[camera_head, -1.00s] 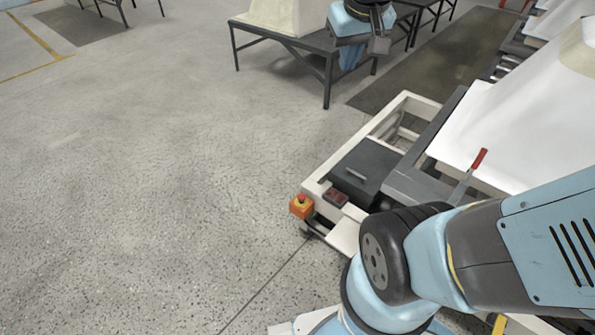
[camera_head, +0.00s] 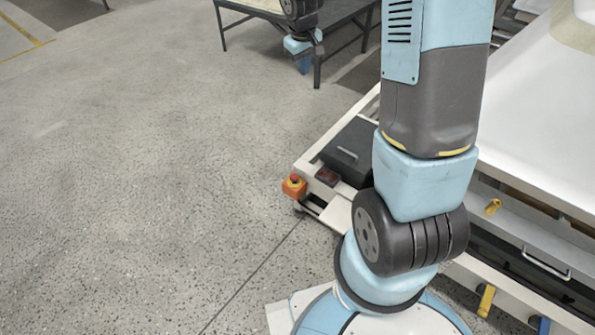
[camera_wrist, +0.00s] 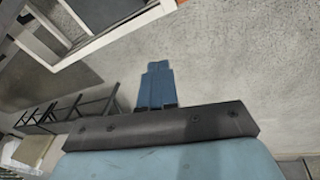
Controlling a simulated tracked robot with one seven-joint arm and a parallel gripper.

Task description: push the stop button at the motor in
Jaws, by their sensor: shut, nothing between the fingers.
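The stop button (camera_head: 294,178) is a red knob on a small orange box (camera_head: 293,189). It sits at the front left corner of a cream machine frame (camera_head: 304,165). A dark grey housing with a handle, probably the motor (camera_head: 350,152), is just behind it to the right. My gripper (camera_head: 303,65) is farther back, above the floor by a table, well apart from the button. The wrist view shows its blue fingers (camera_wrist: 155,80) together and empty over bare floor. I cannot make out the button in the wrist view.
A white tub shell (camera_head: 540,130) is at the right, above yellow clamps (camera_head: 486,300). A small dark red box (camera_head: 327,177) is beside the button. The floor at left is clear.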

